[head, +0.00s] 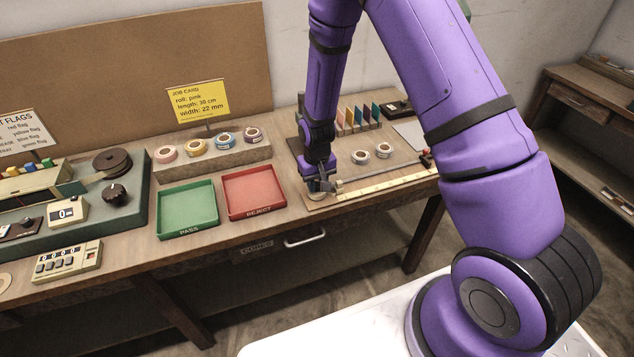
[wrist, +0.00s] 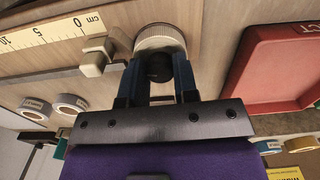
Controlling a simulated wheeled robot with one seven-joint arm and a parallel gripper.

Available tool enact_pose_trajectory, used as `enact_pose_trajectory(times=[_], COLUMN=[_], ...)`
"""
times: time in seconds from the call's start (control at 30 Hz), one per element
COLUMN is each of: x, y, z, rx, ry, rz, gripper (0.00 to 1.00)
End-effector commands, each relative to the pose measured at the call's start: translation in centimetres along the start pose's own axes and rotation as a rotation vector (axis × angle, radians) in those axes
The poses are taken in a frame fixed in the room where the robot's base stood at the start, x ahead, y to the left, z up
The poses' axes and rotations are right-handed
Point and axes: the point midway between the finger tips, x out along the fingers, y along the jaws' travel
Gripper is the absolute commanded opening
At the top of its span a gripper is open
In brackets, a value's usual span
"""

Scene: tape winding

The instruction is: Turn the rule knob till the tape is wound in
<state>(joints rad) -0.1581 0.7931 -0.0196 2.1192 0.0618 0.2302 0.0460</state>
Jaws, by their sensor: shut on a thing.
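The rule knob (wrist: 160,38) is a pale ribbed disc at the zero end of the cream cm rule (wrist: 42,34). My gripper (wrist: 159,66) is shut on the knob, with its two blue fingers at the near side in the wrist view. A dark round part (wrist: 158,68) shows between the fingers. In the head view my gripper (head: 318,186) points down at the left end of the rule (head: 385,186). A beige clip-like block (wrist: 98,56) stands beside the rule's zero end. I cannot make out the tape on the rule.
A red REJECT tray (head: 253,193) and a green PASS tray (head: 187,208) lie to the left. Two pale rolls (head: 372,154) lie behind the rule. Several tape rolls sit on a wooden block (head: 212,158) below a yellow job card (head: 198,102).

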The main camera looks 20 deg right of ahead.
Motion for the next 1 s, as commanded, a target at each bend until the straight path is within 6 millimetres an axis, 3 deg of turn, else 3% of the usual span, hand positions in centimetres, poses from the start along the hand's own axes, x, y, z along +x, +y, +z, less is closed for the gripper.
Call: enact_pose_trajectory(times=[0.6,1.0], x=[-0.05,-0.06], y=[-0.08,-0.07], z=[-0.11,-0.13], rx=[0.563,0.778], ry=[0.003,0.003], rz=[-0.001,-0.001], gripper=[0.04,0.04])
